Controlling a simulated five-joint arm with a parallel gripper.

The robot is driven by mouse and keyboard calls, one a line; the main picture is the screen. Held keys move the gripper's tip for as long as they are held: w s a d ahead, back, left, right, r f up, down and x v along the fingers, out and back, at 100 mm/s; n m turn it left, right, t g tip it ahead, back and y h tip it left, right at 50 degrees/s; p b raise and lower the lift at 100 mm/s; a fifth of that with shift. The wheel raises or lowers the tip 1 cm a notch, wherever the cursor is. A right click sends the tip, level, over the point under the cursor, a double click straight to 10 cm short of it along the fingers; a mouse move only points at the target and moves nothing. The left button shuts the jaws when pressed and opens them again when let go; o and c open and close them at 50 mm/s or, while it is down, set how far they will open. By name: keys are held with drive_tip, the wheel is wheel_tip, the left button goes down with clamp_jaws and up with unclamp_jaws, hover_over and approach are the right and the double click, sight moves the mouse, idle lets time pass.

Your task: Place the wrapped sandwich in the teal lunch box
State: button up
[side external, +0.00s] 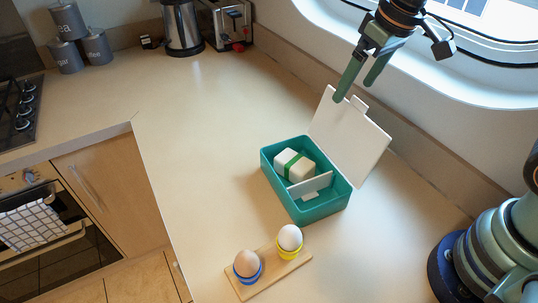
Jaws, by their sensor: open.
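The wrapped sandwich (281,160), a white block with a green band, sits inside the teal lunch box (318,212) in its far-left compartment. A white divider (312,187) stands between it and the empty near compartment. The box's white lid (349,137) is hinged open and leans up at the right. My gripper (356,92) is open and empty, above and behind the lid's top edge, apart from the sandwich. Its two green fingers point down. The underside of the sandwich is hidden.
A wooden board (296,263) with a brown egg (247,264) and a white egg (290,237) in cups is in front of the box. A kettle (183,28), toaster (230,24) and canisters (68,22) stand at the back. The counter left of the box is clear.

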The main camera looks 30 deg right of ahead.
drive_tip(key=s+d+r+m+t, duration=0.1)
drive_tip(key=s+d+t, duration=0.1)
drive_tip(key=s+d, duration=0.4)
drive_tip(key=shift+r+m+h, duration=0.3)
drive_tip(key=shift+r, duration=0.1)
